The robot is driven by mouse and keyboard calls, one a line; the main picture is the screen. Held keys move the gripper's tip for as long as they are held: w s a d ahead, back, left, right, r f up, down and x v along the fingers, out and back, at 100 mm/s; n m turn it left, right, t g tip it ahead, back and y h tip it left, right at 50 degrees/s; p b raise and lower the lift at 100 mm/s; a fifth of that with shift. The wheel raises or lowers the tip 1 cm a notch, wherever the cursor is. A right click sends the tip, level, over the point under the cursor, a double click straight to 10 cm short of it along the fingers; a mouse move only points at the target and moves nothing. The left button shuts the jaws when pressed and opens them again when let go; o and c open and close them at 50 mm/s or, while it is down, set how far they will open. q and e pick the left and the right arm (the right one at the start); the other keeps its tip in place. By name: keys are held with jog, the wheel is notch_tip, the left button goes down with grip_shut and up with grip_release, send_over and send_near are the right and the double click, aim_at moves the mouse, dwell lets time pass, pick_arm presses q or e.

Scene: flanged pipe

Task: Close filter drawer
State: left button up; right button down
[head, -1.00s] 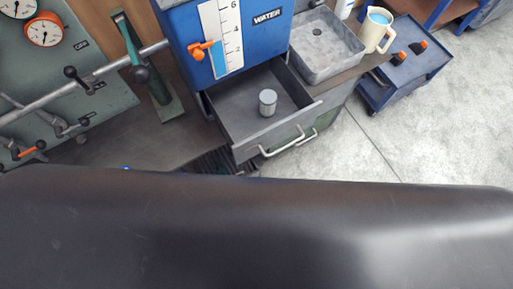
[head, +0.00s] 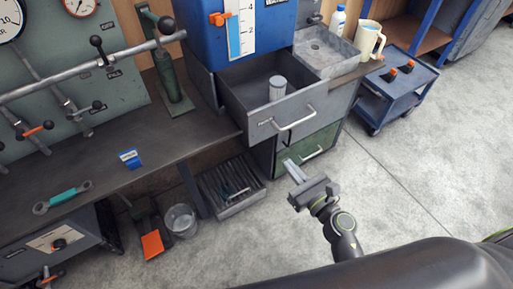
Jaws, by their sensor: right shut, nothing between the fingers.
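The grey filter drawer (head: 262,126) stands pulled out under the blue water tank, with a light bar handle (head: 297,119) on its front. A small grey cylindrical filter (head: 277,88) stands upright inside it. My right gripper (head: 293,169) is shut and empty, below and in front of the drawer, apart from the handle in the picture. Its fingers point up and to the left, near the green lower drawer (head: 305,150). My left gripper is not in view.
The blue water tank (head: 232,50) is above the drawer. A grey sink (head: 325,48) and a cream jug (head: 368,40) are to the right. A slatted grate (head: 230,186) and bucket (head: 181,220) are below left. Open floor (head: 400,160) lies right.

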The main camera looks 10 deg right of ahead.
aim_at(259, 127)
jog(key=p+x, duration=0.1)
jog(key=x, duration=1.1)
jog(key=shift+w, duration=0.35)
jog(key=shift+w+a, duration=0.1)
jog(key=shift+w, duration=0.25)
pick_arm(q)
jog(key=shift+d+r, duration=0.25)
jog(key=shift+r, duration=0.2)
pick_arm(e)
jog(key=shift+w+a, duration=0.1)
jog(key=shift+w, duration=0.2)
jog(key=shift+w, duration=0.1)
